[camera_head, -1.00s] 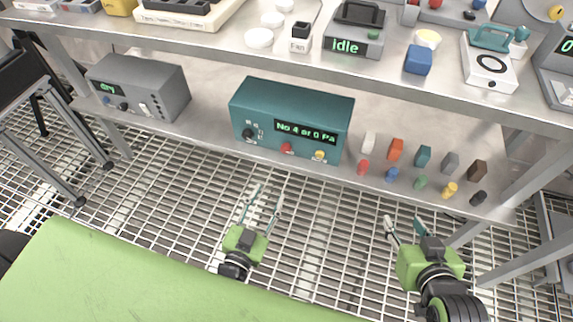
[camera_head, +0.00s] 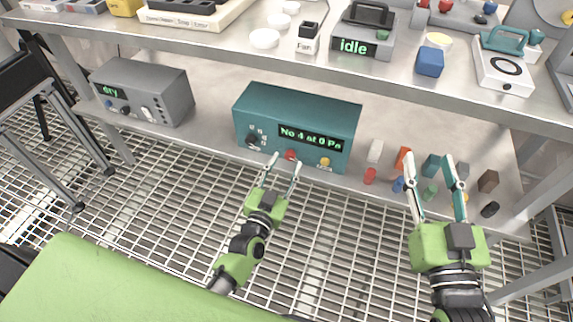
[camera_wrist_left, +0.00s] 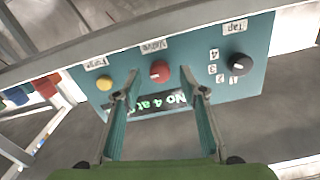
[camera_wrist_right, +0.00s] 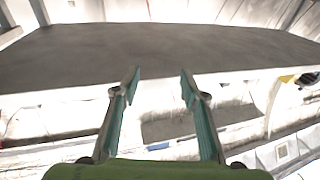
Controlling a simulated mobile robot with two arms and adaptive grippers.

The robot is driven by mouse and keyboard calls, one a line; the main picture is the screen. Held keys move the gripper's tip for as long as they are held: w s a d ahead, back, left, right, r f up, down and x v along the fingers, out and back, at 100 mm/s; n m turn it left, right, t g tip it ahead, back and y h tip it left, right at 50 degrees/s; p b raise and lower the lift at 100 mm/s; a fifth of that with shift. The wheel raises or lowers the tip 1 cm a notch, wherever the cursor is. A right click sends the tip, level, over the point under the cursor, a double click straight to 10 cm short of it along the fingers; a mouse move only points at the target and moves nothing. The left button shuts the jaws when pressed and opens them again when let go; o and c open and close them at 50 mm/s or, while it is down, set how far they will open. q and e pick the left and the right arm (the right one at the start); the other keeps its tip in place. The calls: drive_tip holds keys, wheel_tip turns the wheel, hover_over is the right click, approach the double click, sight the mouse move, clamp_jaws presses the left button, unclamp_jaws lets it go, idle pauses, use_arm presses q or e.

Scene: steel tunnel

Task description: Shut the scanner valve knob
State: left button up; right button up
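The teal scanner box (camera_head: 255,104) stands on the lower shelf with a lit display reading "No 4 at 0 Pa". Its red valve knob (camera_head: 291,155) is at the middle of the front's lower edge. In the left wrist view the red knob (camera_wrist_left: 159,70) sits under a label reading "Valve", between a yellow button (camera_wrist_left: 104,83) and a black tap knob (camera_wrist_left: 239,65). My left gripper (camera_head: 285,161) is open and empty, its fingertips just in front of the red knob, on either side of it in the left wrist view. My right gripper (camera_head: 428,157) is open and empty before the small blocks.
Several small coloured blocks and pegs (camera_head: 375,151) stand on the lower shelf right of the scanner. A grey box (camera_head: 173,88) stands to its left. The upper shelf's front edge (camera_head: 330,72) overhangs, holding instruments and a balance.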

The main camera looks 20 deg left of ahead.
use_arm(q)
drive_tip(key=shift+w, duration=0.7)
use_arm(e)
drive_tip(key=shift+s+a+r+t, duration=0.15)
drive_tip(key=shift+r+t, duration=0.35)
drive_tip(key=shift+r, duration=0.5)
use_arm(q)
clamp_jaws()
